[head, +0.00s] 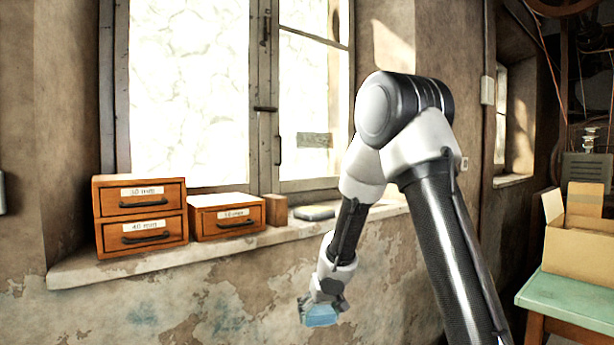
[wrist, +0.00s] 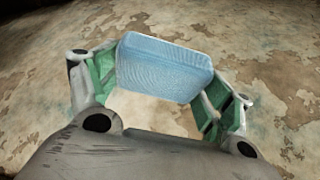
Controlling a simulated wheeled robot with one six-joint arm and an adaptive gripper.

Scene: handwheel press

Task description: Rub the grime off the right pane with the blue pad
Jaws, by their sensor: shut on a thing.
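The blue pad (head: 321,316) is in my gripper (head: 322,303), which is shut on it, below the window sill and in front of the peeling wall. In the wrist view the blue pad (wrist: 163,67) sits between the two green-lined fingers of my gripper (wrist: 160,80). The right pane (head: 310,95) is in the window frame above and partly hidden by my arm. A grey-green smudge of grime (head: 314,140) lies low on that pane. The pad is apart from the pane.
The sill (head: 150,262) holds wooden drawer boxes (head: 140,215) (head: 226,216), a small wooden block (head: 275,210) and a dark flat item (head: 316,212). A green table (head: 570,297) with a cardboard box (head: 580,245) stands at the right.

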